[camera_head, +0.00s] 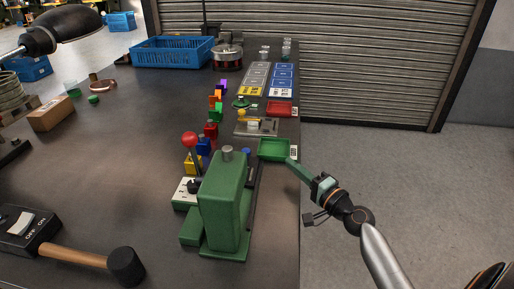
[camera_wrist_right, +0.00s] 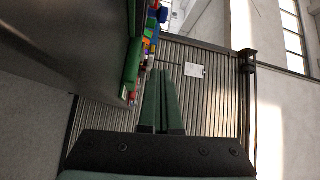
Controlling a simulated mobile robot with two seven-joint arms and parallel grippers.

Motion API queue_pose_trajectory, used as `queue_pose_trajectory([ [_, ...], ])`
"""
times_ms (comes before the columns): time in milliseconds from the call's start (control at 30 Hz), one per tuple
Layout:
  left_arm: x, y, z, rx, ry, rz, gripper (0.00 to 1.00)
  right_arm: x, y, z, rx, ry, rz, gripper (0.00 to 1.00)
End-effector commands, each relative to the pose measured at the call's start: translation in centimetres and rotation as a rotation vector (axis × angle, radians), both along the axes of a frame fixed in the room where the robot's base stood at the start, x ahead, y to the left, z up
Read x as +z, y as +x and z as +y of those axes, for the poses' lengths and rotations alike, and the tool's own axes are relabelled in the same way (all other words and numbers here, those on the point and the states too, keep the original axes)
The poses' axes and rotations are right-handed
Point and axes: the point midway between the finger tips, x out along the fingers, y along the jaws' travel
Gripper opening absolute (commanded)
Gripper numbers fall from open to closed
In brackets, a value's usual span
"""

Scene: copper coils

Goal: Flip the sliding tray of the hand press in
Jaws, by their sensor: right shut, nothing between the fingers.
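The green hand press (camera_head: 225,205) stands on the dark table near its right edge, with a red-knobbed lever (camera_head: 190,140) beside it. A shallow green tray (camera_head: 273,150) sits beyond the press and to its right, out from under the press body, at the table edge. My right gripper (camera_head: 291,163) comes in from the right; its green fingers are shut and empty, with the tips close to the tray's near right corner. I cannot tell whether they touch. The shut fingers (camera_wrist_right: 161,75) also show in the right wrist view. My left gripper is out of view.
A mallet (camera_head: 125,266) and a switch box (camera_head: 28,228) lie at the front left. Coloured blocks (camera_head: 215,112), a red tray (camera_head: 279,109) and a blue crate (camera_head: 172,52) stand farther back. The table's middle left is clear, and open floor lies right of the table.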

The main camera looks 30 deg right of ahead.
Motion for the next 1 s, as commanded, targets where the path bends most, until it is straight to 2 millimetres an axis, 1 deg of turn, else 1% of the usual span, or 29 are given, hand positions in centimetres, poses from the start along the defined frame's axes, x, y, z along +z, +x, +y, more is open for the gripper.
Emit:
queue_pose_trajectory([
  [33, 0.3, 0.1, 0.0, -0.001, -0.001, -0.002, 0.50, 0.3, 1.1, 0.1, 0.000, 0.000, -0.002, 0.00],
  [100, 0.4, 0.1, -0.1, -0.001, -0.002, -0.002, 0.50, 0.4, 2.3, 0.2, -0.001, 0.000, -0.003, 0.00],
  [400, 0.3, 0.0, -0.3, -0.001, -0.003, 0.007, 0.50, 0.5, 7.6, 1.0, 0.000, 0.001, -0.002, 0.00],
  [600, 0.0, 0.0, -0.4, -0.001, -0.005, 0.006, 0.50, 0.5, 10.9, 1.3, 0.000, 0.001, -0.001, 0.00],
  [733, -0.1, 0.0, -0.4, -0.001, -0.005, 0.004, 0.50, 0.6, 12.7, 1.6, 0.000, 0.000, -0.002, 0.00],
  [767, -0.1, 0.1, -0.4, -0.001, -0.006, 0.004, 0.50, 0.6, 13.1, 1.6, 0.000, 0.000, -0.001, 0.00],
  [800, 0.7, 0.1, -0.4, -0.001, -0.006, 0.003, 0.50, 0.6, 12.5, 2.5, 0.003, 0.001, 0.004, 0.00],
  [1000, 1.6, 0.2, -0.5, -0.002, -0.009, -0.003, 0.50, 0.2, 11.3, 4.5, 0.000, 0.000, 0.001, 0.00],
])
